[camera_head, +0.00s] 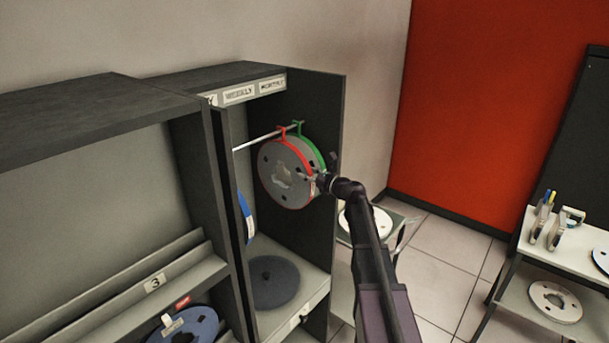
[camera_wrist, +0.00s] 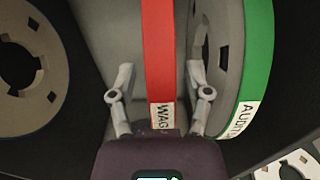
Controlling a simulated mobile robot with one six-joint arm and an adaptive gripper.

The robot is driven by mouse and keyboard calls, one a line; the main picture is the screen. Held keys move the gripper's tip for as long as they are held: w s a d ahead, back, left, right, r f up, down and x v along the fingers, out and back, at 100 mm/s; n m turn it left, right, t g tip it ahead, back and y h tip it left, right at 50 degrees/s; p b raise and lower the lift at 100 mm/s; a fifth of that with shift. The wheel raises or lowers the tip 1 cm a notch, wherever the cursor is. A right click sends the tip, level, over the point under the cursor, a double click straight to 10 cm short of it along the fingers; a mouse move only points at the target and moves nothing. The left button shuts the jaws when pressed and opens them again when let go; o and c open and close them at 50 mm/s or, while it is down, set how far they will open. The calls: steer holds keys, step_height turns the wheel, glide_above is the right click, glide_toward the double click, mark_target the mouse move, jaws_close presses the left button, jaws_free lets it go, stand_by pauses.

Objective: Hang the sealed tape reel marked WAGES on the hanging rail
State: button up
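The WAGES reel (camera_head: 284,178) is a grey reel with a red band, and its red hook (camera_head: 282,131) appears to sit over the hanging rail (camera_head: 258,139) in the cabinet. Its red band and WAGES label (camera_wrist: 160,70) show in the wrist view. My gripper (camera_head: 318,183) is at the reel's lower right edge in the head view. In the wrist view my gripper (camera_wrist: 160,78) is open, with one finger on each side of the red band and visible gaps to both. The hook is out of the wrist view.
A green-banded AUDIT reel (camera_wrist: 256,70) hangs close on the right of the WAGES reel. A blue-banded reel (camera_head: 245,214) is further left. A dark disc (camera_head: 274,281) lies on the cabinet floor. The cabinet's right side panel (camera_head: 325,110) stands near my arm.

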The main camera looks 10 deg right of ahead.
stand_by(0.3)
steer(key=v, duration=1.2)
stand_by(0.6)
